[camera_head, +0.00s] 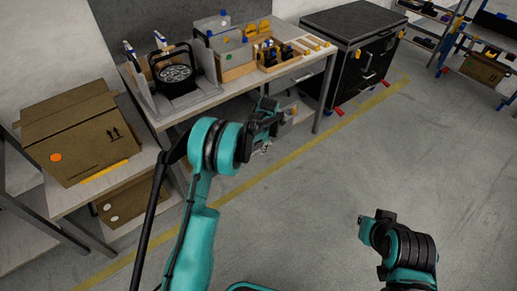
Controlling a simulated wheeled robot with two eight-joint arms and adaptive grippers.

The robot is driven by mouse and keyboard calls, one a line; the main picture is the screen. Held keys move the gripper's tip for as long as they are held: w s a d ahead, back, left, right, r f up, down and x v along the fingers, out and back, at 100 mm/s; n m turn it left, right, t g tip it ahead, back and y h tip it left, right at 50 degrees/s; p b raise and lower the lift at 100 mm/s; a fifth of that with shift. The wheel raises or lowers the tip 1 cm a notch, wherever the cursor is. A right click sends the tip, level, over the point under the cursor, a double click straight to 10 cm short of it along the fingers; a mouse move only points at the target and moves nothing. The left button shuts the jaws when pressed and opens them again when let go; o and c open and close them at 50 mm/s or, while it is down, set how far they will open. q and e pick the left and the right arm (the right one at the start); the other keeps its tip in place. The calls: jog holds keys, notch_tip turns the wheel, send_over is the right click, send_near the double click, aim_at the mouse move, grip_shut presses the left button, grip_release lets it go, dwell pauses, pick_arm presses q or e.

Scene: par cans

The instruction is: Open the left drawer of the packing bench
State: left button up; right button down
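The packing bench (210,103) is a light-topped table against the wall in the upper middle. A grey drawer front (300,76) shows under the right part of its top and looks shut. The left part of the bench's underside is largely hidden behind my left arm, so I cannot make out the left drawer. My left gripper (264,124) is dark and appears just in front of the bench's front edge, below the top in the picture. Its fingers are too small and dark to tell open from shut. My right arm shows at lower right, with no clear gripper fingers.
On the bench stand a black par can (175,74), a grey bin (230,48) and a wooden divided tray (268,63). A cardboard box (80,138) sits at left. A black case (358,62) stands right of the bench. The floor at right is clear.

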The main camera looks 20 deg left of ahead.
pick_arm(q)
notch_tip(320, 180, up, 9)
jog(key=s+d, duration=0.1)
jog(key=shift+d+r, duration=0.15)
jog(key=shift+d, duration=0.1)
jog(key=shift+s, duration=0.15)
jog(key=s+r+m+t+h, duration=0.1)
jog(key=s+r+m+t, duration=0.2)
jog(key=s+r+m, duration=1.1)
jog(key=s+f+m+t, duration=0.2)
jog(key=s+m, duration=1.2)
jog(key=s, duration=0.5)
jog(key=shift+s+f+t+h, duration=0.3)
jog(key=shift+t+h, duration=0.1)
dwell(2.1)
